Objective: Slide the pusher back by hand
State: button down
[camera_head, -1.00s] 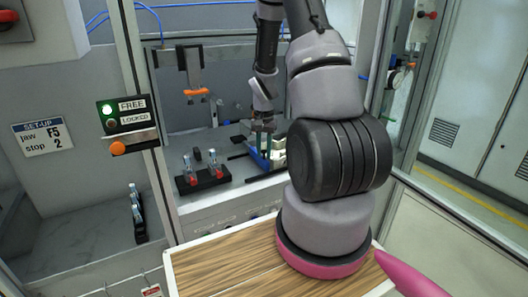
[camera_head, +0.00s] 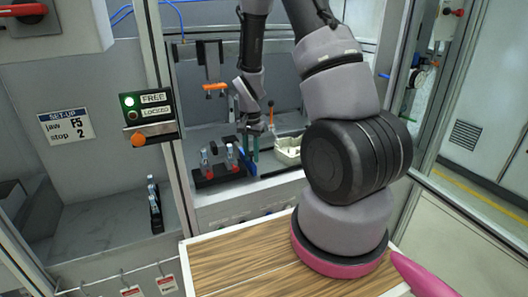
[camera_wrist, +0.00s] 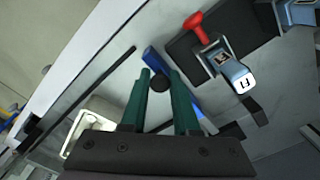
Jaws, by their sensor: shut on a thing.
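My gripper (camera_head: 252,146) is inside the machine bay, its green fingers pointing down. In the wrist view my gripper (camera_wrist: 161,82) is shut on a round black knob (camera_wrist: 160,84) between the fingertips. The knob sits over a blue bar, which I take to be the pusher (camera_wrist: 152,58). The blue bar also shows in the head view (camera_head: 246,164), close to the right end of the black block with bottle-like pieces. The fingers hide part of the bar.
The black block (camera_head: 207,181) carries red and grey-blue upright pieces (camera_wrist: 233,75). A cream tray (camera_head: 287,152) lies right of the gripper. A panel (camera_head: 147,112) shows a lit green lamp by FREE. An orange-tipped fixture (camera_head: 214,87) hangs behind.

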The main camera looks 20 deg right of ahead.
jog(key=shift+a, duration=0.25)
jog(key=c, duration=0.7)
grip_release()
jog(key=shift+a, duration=0.15)
jog(key=shift+o, duration=0.2)
jog(key=shift+r, duration=0.25)
notch_tip(320, 180, up, 10)
jog(key=shift+r, duration=0.15)
jog(key=shift+r, duration=0.1)
